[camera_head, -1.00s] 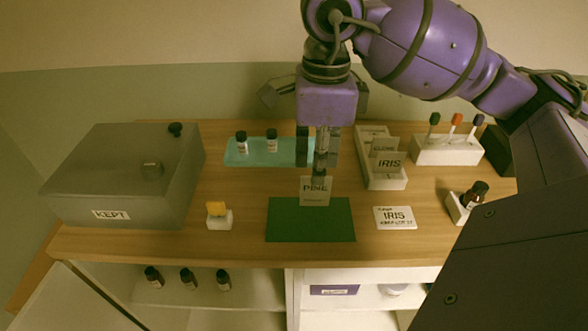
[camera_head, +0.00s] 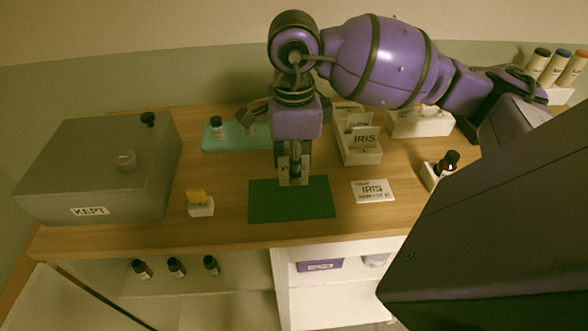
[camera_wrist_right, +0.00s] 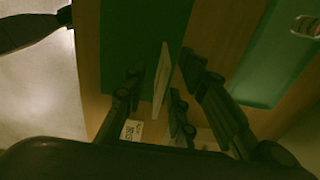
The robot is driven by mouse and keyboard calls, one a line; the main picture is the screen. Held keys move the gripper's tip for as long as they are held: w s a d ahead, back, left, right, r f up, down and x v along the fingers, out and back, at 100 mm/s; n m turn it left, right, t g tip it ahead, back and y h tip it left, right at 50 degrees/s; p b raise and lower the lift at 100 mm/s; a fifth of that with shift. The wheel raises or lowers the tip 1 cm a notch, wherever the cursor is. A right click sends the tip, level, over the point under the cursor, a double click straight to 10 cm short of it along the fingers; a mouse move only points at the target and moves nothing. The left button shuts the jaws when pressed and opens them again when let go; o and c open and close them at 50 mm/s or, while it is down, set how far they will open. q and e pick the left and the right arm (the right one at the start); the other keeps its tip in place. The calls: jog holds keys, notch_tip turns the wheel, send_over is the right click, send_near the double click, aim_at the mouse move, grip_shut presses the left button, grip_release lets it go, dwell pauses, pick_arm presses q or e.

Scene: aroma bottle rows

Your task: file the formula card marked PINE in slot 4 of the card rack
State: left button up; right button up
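The PINE card (camera_head: 284,172) stands upright at the back of the green mat (camera_head: 265,205), its face mostly covered by my fingers. My right gripper (camera_head: 293,172) points down with its fingers on either side of the card. In the right wrist view the card (camera_wrist_right: 162,80) shows almost edge-on between the fingers (camera_wrist_right: 160,95), with gaps beside it, so the gripper looks open. The white card rack (camera_head: 362,157) stands to the right behind the mat, holding several cards, the front one marked IRIS (camera_head: 364,139). Its slot numbers are not readable. My left gripper is out of view.
A flat IRIS card (camera_head: 373,191) lies right of the mat. A grey box marked KEPT (camera_head: 70,190) and a small holder with a yellow piece (camera_head: 200,207) stand left. A teal tray (camera_head: 235,140) lies behind; a tilted dark bottle (camera_head: 447,162) is at right.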

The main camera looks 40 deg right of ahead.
grip_shut()
